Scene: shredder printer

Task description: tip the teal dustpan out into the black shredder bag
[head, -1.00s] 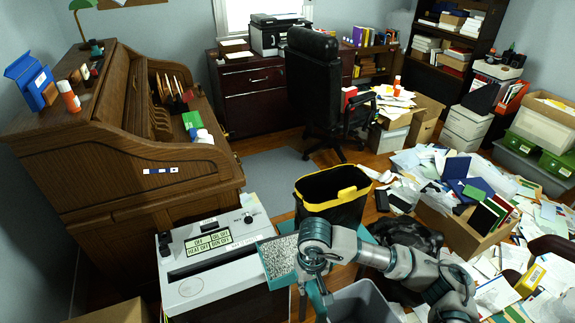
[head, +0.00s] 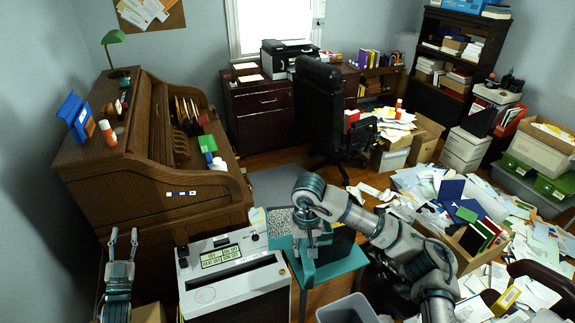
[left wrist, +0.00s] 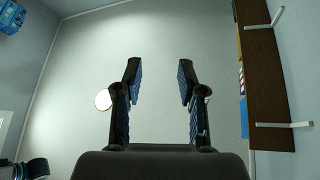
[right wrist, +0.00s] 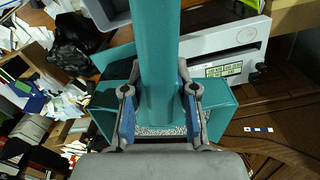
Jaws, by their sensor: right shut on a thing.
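My right gripper (head: 308,237) is shut on the handle of the teal dustpan (head: 330,268); in the right wrist view the handle (right wrist: 157,60) runs between both fingers. Grey-white shreds (head: 281,222) lie in the dustpan, beside the shredder's right side.
The white-topped shredder (head: 235,283) stands front and centre. A grey bin (head: 347,310) is at the bottom edge. A roll-top desk (head: 150,175) stands left, and an office chair (head: 320,105) behind. Papers and boxes crowd the right floor.

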